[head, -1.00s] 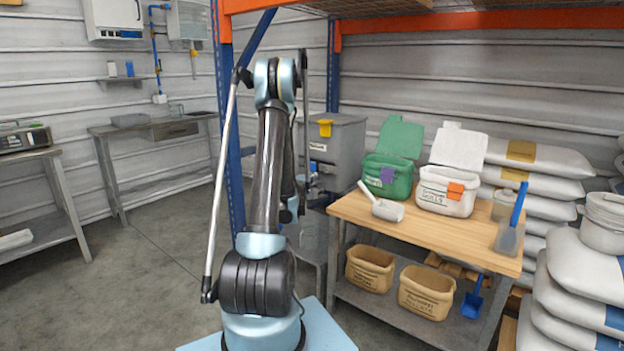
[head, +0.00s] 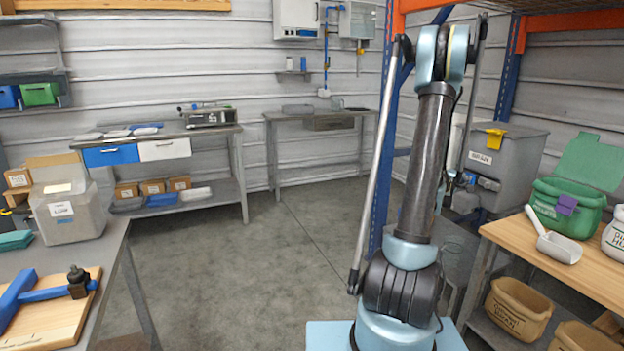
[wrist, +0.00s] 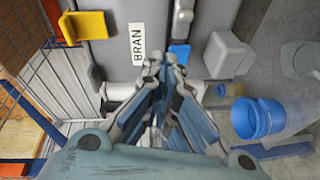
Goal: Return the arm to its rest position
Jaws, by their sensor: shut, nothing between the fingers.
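My arm stands upright and folded in the head view, right of the middle, with its elbow near the top edge. My gripper (wrist: 165,100) shows in the wrist view with its fingers drawn together and nothing between them. In the head view it is mostly hidden behind my arm. In the wrist view it points toward a grey hopper (wrist: 105,60) labelled BRAN, with a yellow tab (wrist: 85,27); I cannot tell the exact gap. The hopper also shows in the head view (head: 515,160), behind and right of my arm.
A blue bucket (wrist: 255,118) is right of my gripper in the wrist view. A rack's blue post (head: 385,150) stands close behind my arm. A wooden-topped bench (head: 560,268) with a green bin (head: 565,210) and a scoop (head: 555,243) is at right. Open floor (head: 260,260) lies left.

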